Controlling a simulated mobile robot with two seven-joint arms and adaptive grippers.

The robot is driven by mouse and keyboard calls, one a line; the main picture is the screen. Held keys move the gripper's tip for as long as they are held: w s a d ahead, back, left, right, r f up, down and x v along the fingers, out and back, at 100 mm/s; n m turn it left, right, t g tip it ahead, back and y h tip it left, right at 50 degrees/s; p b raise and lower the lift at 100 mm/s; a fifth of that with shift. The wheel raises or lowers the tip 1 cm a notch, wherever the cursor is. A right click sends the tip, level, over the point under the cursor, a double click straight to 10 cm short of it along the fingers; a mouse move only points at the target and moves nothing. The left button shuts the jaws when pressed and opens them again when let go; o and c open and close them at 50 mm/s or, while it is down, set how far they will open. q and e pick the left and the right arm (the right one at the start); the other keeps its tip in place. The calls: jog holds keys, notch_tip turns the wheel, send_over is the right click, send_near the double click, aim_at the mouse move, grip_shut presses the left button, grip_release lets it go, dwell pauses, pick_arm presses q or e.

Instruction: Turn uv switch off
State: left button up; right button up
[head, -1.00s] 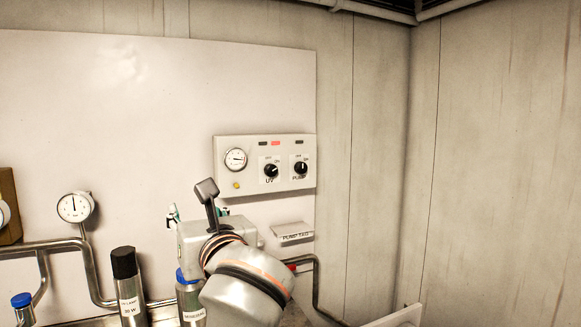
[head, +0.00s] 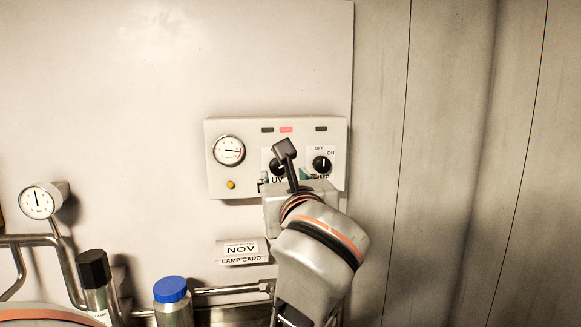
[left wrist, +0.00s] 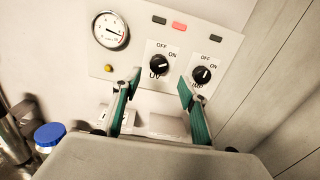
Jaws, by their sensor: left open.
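The UV switch (left wrist: 159,65) is a black rotary knob on a white plate marked OFF and ON, on a pale control panel (left wrist: 135,42). Its light mark appears turned toward ON. In the head view the UV switch (head: 274,167) is partly hidden behind my left gripper (head: 284,181). In the left wrist view my left gripper (left wrist: 160,76) is open and empty, its green-padded fingers spread below and to either side of the UV switch. I cannot tell whether the fingers touch the panel. My right gripper is not in view.
The similar pump knob (left wrist: 202,75) sits close to the right finger. A gauge (head: 229,150), yellow button (head: 231,184) and lit red indicator (head: 286,129) are on the panel. Below are a lamp card (head: 242,251), blue-capped cylinder (head: 173,291), black-capped cylinder (head: 94,268) and pipes.

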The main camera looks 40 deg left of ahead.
aim_at(278, 168)
pick_arm(q)
jog(key=shift+x, duration=3.7)
jog(key=shift+s, duration=0.1)
jog(key=c, duration=1.1)
